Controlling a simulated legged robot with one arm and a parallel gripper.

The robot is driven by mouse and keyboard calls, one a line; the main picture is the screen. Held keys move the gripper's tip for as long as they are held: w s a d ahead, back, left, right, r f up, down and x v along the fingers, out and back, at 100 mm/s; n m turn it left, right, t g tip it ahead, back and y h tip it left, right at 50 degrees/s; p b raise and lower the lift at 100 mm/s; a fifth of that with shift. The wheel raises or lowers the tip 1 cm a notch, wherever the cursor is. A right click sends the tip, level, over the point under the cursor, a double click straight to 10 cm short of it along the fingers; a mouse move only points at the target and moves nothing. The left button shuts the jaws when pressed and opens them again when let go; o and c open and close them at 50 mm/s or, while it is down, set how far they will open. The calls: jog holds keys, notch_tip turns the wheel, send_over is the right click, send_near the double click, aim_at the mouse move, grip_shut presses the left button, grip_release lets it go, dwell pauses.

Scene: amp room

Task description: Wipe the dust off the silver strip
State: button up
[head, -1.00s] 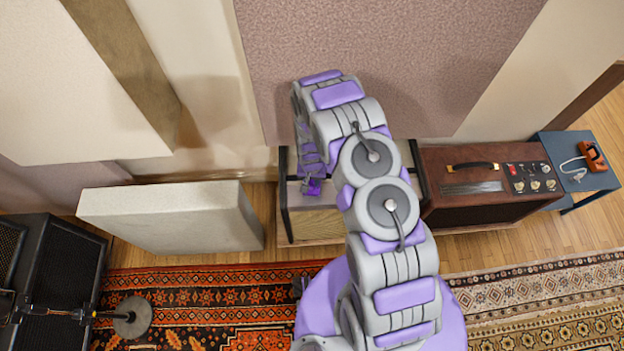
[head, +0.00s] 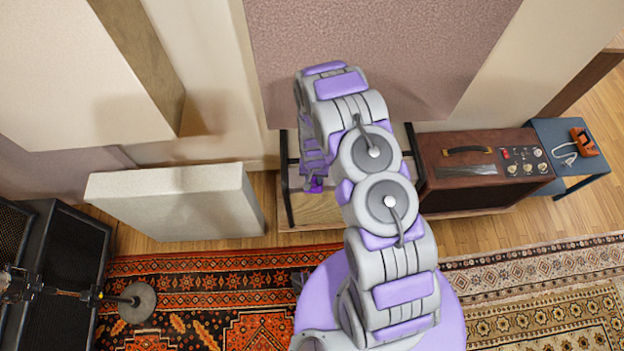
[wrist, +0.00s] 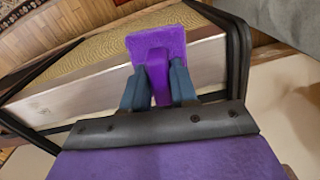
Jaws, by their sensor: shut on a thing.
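My gripper (wrist: 158,78) is shut on the handle of a purple wiping block (wrist: 157,47). The block also shows small below my arm in the head view (head: 314,185). In the wrist view, a pale silver strip (wrist: 85,92) runs across the amp beside its tan woven grille (wrist: 75,52). Faint marks show toward its left end. The block overlaps the strip in the picture; I cannot tell if they touch. In the head view my arm hides most of that amp (head: 312,211).
Black frame bars (wrist: 238,55) flank the amp. A brown amp head (head: 475,165) with knobs stands to its right, then a blue side table (head: 570,165) with an orange object (head: 584,142). A pale panel (head: 175,205) stands to the left. Patterned rugs (head: 215,288) cover the floor in front.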

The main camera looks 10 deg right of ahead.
jog(key=r, duration=0.1)
jog(key=d+r, duration=0.1)
jog(key=shift+r+p, duration=0.3)
jog(key=shift+r, duration=0.45)
jog(key=shift+a+r+p, duration=0.15)
jog(key=shift+a+r, duration=0.15)
jog(key=shift+r, duration=0.25)
jog(key=shift+a+r+p, duration=0.15)
jog(key=shift+a+r, duration=0.1)
jog(key=shift+r, duration=0.25)
jog(key=shift+d, duration=0.55)
jog(key=shift+a, duration=0.15)
jog(key=shift+a, duration=0.3)
